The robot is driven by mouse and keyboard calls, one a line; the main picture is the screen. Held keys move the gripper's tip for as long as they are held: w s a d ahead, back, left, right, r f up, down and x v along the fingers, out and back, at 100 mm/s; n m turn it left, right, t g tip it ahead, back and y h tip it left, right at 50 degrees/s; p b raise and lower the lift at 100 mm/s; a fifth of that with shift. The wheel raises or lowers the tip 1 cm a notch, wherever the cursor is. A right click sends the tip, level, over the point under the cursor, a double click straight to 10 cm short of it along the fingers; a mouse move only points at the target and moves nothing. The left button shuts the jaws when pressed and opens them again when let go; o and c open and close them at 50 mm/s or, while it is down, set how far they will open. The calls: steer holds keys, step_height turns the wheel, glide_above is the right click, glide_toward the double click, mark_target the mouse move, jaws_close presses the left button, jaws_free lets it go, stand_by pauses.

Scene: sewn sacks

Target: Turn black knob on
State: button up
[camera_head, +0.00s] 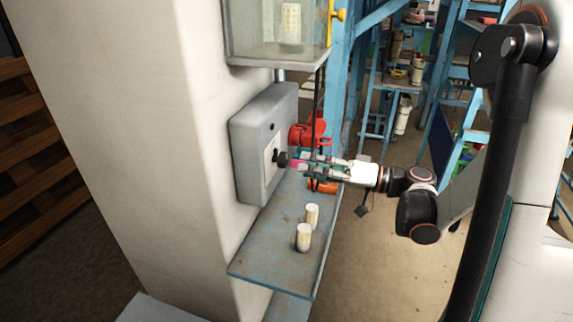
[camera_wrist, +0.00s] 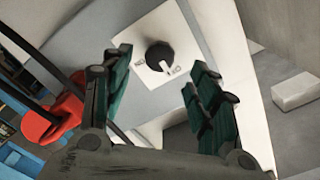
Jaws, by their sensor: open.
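The black knob (camera_wrist: 160,56) sits on a white plate (camera_wrist: 148,38) with small printed labels beside it. In the head view the knob (camera_head: 281,159) sticks out from the face of a grey box (camera_head: 249,149) on the white pillar. My gripper (camera_head: 296,162) is in front of the box, its fingertips close to the knob. In the wrist view my gripper (camera_wrist: 158,80) is open, with the knob seen between and just beyond its green-padded fingers. I cannot tell whether a finger touches the knob.
A red object (camera_head: 308,131) is mounted just behind my gripper. Below is a blue-edged shelf (camera_head: 262,256) with two pale cylinders (camera_head: 304,237). A glass-fronted case (camera_head: 260,32) hangs above the box. Blue racks stand at the back; the floor at right is open.

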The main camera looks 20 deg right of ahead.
mark_target(287, 161)
steer(key=b+x, duration=0.1)
steer(key=x, duration=0.6)
steer(key=c, duration=1.1)
